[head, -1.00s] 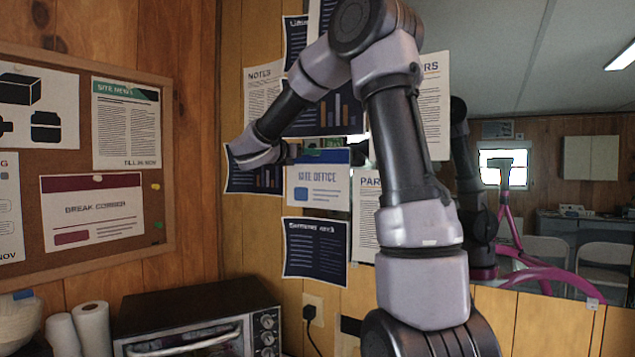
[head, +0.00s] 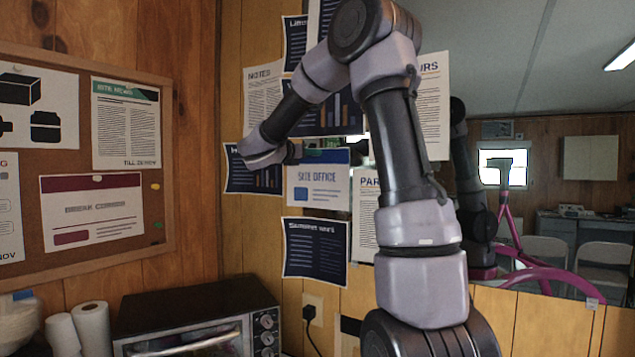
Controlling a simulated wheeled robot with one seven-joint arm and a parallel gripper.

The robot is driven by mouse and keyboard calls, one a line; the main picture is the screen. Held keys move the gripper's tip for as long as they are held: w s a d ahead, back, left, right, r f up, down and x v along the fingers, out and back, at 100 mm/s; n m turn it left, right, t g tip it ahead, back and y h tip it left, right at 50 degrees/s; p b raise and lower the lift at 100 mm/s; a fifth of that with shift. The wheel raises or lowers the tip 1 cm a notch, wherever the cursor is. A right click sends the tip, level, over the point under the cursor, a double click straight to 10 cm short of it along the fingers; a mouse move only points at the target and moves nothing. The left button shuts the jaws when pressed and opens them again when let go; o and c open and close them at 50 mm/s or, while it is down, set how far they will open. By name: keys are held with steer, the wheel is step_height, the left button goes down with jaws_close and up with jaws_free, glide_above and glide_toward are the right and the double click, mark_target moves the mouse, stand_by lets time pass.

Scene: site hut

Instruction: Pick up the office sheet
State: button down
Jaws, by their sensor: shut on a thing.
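The office sheet (head: 318,187) is white with a blue header reading "SITE OFFICE". It is upright at the wall, among other sheets and beside the mirror. My gripper (head: 298,153) is at its top left edge, reaching in from the left. It is small and partly hidden by my own wrist. It is shut on the office sheet near the top edge. I cannot tell whether the sheet still touches the wall.
Dark sheets hang left (head: 252,178) and below (head: 315,251); a "PARK" sheet (head: 366,215) hangs right. A corkboard (head: 168,130) is on the left wall. A toaster oven (head: 200,310) stands below, beside paper rolls (head: 92,328). A mirror (head: 560,215) fills the right.

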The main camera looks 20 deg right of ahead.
steer(key=shift+a, duration=0.1)
steer(key=shift+v, duration=2.2)
steer(key=shift+s, duration=0.1)
steer(key=shift+s+a+r, duration=0.45)
steer(key=shift+a+r, duration=0.05)
steer(key=shift+a, duration=0.2)
steer(key=shift+s+a+r, duration=0.45)
steer(key=shift+a+r, duration=0.05)
steer(key=shift+a, duration=0.2)
steer(key=shift+s+a+r, duration=0.45)
steer(key=shift+a+r, duration=0.05)
steer(key=shift+a, duration=0.15)
